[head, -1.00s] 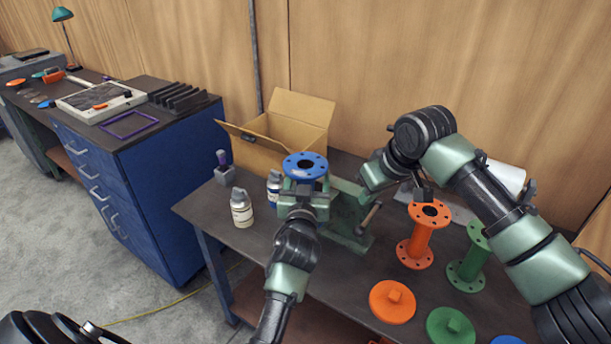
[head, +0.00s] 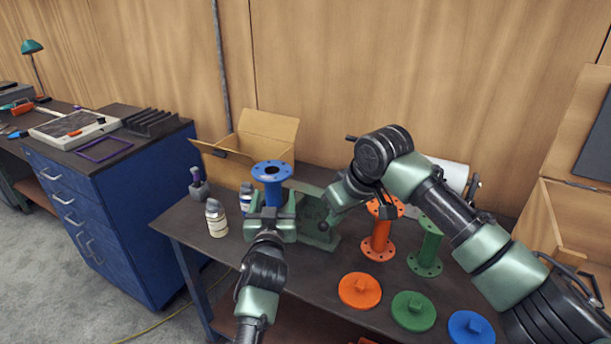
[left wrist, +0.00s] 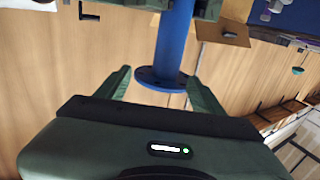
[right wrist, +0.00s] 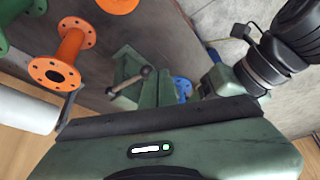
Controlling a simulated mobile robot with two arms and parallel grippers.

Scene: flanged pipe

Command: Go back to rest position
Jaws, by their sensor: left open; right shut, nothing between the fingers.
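My left gripper (head: 270,215) is open and empty in front of the upright blue flanged pipe (head: 272,190). In the left wrist view its fingers (left wrist: 160,85) are apart, with the blue pipe's flange (left wrist: 160,80) showing between them. It looks clear of both fingers, though the depth is hard to judge. The pipe's other end runs toward green vise parts (left wrist: 205,8). My right gripper (head: 330,212) is shut and empty, near the green vise (head: 322,235). In the right wrist view its fingers (right wrist: 157,90) are together, with the vise handle (right wrist: 130,82) beside them.
An orange pipe (head: 379,240) and green pipe (head: 428,245) stand on the table under my right arm. Orange (head: 360,290), green (head: 413,310) and blue (head: 470,328) caps lie in front. Bottles (head: 215,218) and an open cardboard box (head: 262,135) are at left.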

